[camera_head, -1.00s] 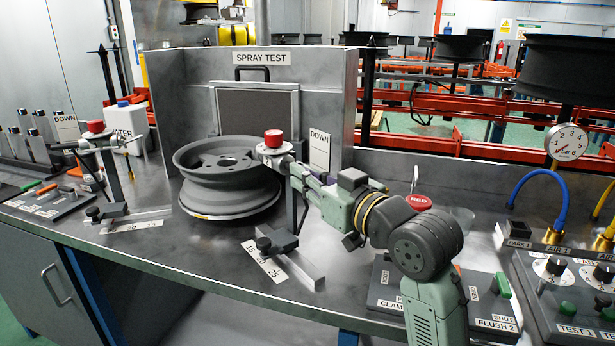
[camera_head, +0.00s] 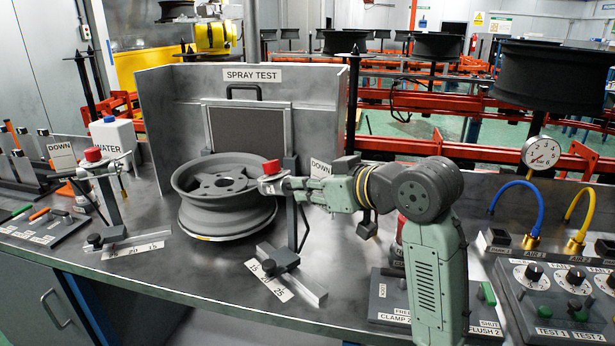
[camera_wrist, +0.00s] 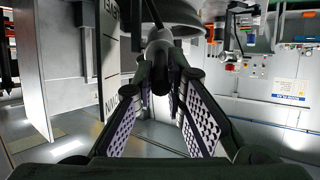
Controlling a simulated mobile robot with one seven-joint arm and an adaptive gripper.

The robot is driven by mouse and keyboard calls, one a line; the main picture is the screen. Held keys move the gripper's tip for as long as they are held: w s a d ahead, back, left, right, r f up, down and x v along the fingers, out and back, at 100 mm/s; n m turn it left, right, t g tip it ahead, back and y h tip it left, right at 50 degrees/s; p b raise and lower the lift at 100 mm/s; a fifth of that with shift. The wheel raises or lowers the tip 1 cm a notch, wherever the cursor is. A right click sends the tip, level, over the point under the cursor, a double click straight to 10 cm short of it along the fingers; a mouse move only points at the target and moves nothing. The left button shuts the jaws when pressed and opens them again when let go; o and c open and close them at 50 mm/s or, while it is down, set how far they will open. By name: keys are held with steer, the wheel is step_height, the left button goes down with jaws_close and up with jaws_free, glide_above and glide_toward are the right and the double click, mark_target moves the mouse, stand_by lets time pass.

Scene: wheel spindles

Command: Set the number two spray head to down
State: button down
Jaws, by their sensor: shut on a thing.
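The spray head (camera_head: 268,185) with a red knob (camera_head: 271,167) on top sits on the right stand (camera_head: 291,225), beside the right rim of the grey wheel (camera_head: 222,205). My gripper (camera_head: 293,187) is shut on the right end of this head. In the wrist view my gripper's fingers (camera_wrist: 163,90) close around a grey rounded part (camera_wrist: 160,45) of it. The stand's dark post shows above the head. A DOWN sign (camera_head: 320,168) stands behind, partly covered by my arm. Another red-knobbed spray head (camera_head: 93,156) is on the left stand. I see no number on either head.
The SPRAY TEST booth (camera_head: 165,120) walls the wheel at the back. A scale strip (camera_head: 272,284) lies at the right stand's foot. A white water bottle (camera_head: 115,142) is at left. Control panels, a gauge (camera_head: 541,153) and hoses crowd the right.

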steer(key=shift+a+r, duration=0.15)
steer(key=shift+r, duration=0.2)
steer(key=shift+w+f, duration=0.1)
steer(key=shift+f, duration=0.05)
steer(key=c, duration=1.6)
jaws_free()
steer(key=v, duration=1.2)
steer(key=shift+r, duration=0.3)
